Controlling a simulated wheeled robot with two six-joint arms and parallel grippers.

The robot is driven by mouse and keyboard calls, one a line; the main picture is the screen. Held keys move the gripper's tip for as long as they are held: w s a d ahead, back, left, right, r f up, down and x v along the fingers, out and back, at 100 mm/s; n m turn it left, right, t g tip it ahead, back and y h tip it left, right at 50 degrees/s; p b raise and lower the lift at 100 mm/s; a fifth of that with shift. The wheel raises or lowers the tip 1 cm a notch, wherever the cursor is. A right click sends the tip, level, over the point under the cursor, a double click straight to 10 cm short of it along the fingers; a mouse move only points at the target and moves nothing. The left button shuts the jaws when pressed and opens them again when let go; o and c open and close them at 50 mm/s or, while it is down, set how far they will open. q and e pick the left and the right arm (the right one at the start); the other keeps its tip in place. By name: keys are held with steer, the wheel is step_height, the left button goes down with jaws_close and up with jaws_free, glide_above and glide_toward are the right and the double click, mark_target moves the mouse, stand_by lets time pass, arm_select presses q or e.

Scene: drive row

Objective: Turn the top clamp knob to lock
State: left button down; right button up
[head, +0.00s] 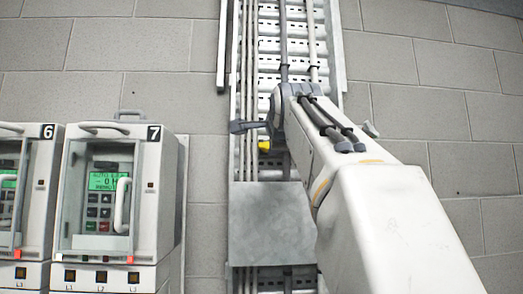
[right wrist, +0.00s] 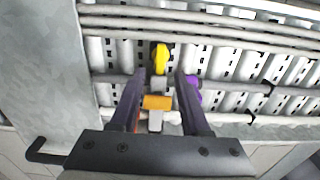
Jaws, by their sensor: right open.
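A yellow knob (right wrist: 161,58) shows in the right wrist view, in front of the cable run, between and just beyond my right gripper's fingertips (right wrist: 160,78). The fingers are open on either side of it with gaps; I see no contact. The yellow knob also shows in the head view (head: 264,146), just below my dark right gripper (head: 243,127). An orange block with grey parts (right wrist: 157,102) lies between the fingers nearer the palm; I cannot tell what it belongs to. The knob's turn position is unclear. My left gripper is out of view.
A vertical cable ladder (head: 268,62) with cables runs up the grey block wall. A plain grey metal plate (head: 262,225) covers it below the gripper. Drive units 6 (head: 40,180) and 7 (head: 150,200) stand at left. A purple object (right wrist: 193,88) is partly hidden behind one finger.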

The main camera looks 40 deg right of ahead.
steer(key=b+v, duration=0.1)
steer(key=v, duration=0.5)
steer(key=shift+w, duration=0.1)
stand_by(0.3)
